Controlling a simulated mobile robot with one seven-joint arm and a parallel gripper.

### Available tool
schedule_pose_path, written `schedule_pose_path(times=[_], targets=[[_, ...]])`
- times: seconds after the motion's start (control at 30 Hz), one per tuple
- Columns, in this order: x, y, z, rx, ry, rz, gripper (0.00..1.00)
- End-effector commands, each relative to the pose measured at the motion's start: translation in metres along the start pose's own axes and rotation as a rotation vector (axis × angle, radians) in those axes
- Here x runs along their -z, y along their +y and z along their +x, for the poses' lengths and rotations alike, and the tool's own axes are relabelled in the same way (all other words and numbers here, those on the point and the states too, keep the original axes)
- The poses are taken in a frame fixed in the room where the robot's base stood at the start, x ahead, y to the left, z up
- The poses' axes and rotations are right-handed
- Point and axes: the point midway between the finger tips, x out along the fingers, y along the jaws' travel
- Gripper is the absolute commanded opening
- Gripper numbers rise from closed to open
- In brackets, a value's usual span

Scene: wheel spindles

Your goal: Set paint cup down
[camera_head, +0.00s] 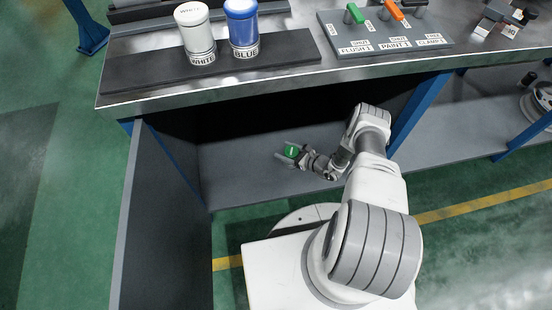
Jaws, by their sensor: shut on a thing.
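My gripper (288,157) reaches into the open cabinet under the workbench and is shut on a small green-topped cup (292,151). The cup appears small, and its lower part is hidden by the fingers. The gripper and cup are over the grey cabinet floor (235,175). I cannot tell whether the cup touches that floor. On the bench top, a white cup labelled WHITE (196,38) and a blue cup labelled BLUE (241,25) stand upright on a dark mat (150,62).
An open cabinet door (150,225) stands at the left of the opening. A blue post (415,115) stands to the right of my arm. The bench's front edge (270,88) overhangs the gripper. A panel with labelled levers (385,38) is on the bench top.

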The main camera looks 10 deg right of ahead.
Motion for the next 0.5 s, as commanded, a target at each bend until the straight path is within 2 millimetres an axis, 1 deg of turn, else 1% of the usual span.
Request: schedule_pose_path(times=[0.03,0.13,0.2,0.37,0.5], targets=[[0.005,0.006,0.013,-0.003,-0.002,-0.002,0.00],[0.008,0.014,0.029,-0.002,-0.002,-0.002,0.00],[0.008,0.017,0.035,-0.001,-0.002,-0.002,0.00],[0.013,0.019,0.041,0.000,-0.001,-0.001,0.00],[0.032,0.020,0.049,-0.001,-0.001,-0.001,0.00]])
